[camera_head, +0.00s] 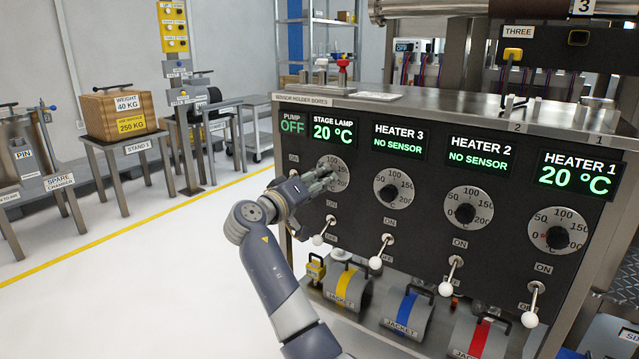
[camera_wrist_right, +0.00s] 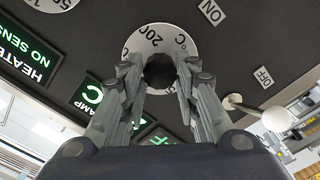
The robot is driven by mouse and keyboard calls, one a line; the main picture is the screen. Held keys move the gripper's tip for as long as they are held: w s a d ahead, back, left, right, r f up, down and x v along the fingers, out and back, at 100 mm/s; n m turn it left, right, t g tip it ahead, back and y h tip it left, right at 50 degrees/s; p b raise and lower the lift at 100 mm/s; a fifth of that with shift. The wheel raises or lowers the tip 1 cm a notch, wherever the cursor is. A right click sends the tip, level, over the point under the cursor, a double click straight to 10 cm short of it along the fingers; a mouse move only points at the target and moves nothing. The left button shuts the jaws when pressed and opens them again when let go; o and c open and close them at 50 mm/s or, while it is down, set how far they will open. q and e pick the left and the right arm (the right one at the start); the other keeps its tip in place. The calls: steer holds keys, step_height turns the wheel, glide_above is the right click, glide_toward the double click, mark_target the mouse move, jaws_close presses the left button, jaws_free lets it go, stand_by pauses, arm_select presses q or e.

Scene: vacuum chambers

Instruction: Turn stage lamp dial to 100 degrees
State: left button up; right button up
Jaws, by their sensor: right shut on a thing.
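The stage lamp dial (camera_head: 341,164) is a round white scale on the black panel, under the green display (camera_head: 333,132) that reads 20 °C. My right gripper (camera_head: 328,177) reaches it from the left and covers part of its scale and its knob. In the right wrist view, the two fingers (camera_wrist_right: 160,75) are closed around the dark knob (camera_wrist_right: 160,70) at the middle of the white dial face (camera_wrist_right: 158,36). The knob's pointer is hidden, so I cannot tell its setting. My left gripper is not in view.
Dials for heater 3 (camera_head: 393,187), heater 2 (camera_head: 468,207) and heater 1 (camera_head: 558,232) sit to the right. White-tipped levers (camera_head: 318,240) stick out below the dials. Jackets (camera_head: 346,287) lie on the low shelf. The floor (camera_head: 130,265) to the left is clear.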

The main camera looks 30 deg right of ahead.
steer(key=shift+f, duration=0.15)
steer(key=o, duration=1.1)
steer(key=shift+c, duration=0.2)
steer(key=v, duration=1.2)
